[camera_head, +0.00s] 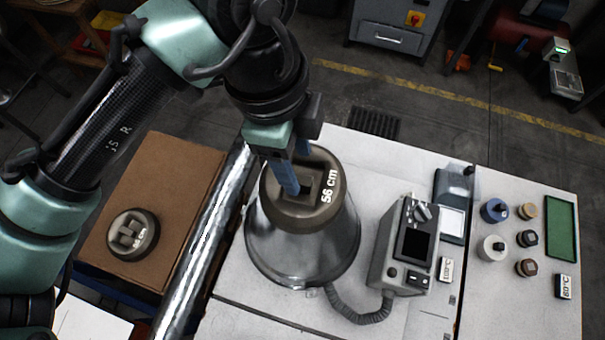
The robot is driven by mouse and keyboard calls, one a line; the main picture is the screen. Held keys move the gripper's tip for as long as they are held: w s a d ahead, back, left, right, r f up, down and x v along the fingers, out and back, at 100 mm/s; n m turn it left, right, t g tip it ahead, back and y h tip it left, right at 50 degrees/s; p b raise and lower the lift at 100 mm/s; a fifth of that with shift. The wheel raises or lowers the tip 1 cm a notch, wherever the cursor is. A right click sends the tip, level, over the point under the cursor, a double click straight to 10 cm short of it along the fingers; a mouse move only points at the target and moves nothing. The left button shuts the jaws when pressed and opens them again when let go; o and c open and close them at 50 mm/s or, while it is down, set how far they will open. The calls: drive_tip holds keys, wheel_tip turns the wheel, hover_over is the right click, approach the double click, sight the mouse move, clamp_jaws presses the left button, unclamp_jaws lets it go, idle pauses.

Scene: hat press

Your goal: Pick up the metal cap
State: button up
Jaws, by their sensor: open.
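A round, dark brown-grey metallic piece (305,215) marked "56 cm" sits on top of a grey bell-shaped metal body (300,262) on the white bench. A smaller-looking similar round piece (133,235) with a blocky knob lies on the brown board at left. I cannot tell for sure which piece is the metal cap. My gripper (299,180) points down with blue fingers at the knob of the "56 cm" piece. It is open; whether the fingers touch the knob is unclear, and the far finger is partly hidden.
A shiny metal roller (205,240) runs between the brown board (180,185) and the white bench (390,165). A control box (402,245) with a hose (355,315) stands right of the bell. Several knobs and a green panel (561,228) are at far right.

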sight(303, 179)
drive_tip(key=shift+w+d+f+p, duration=0.15)
drive_tip(key=shift+f+p, duration=0.25)
drive_tip(key=shift+f, duration=1.1)
drive_tip(key=shift+w+d+f+p, duration=0.15)
drive_tip(key=shift+f+p, duration=0.2)
drive_tip(key=shift+f, duration=1.1)
clamp_jaws()
drive_tip(key=shift+r, duration=0.1)
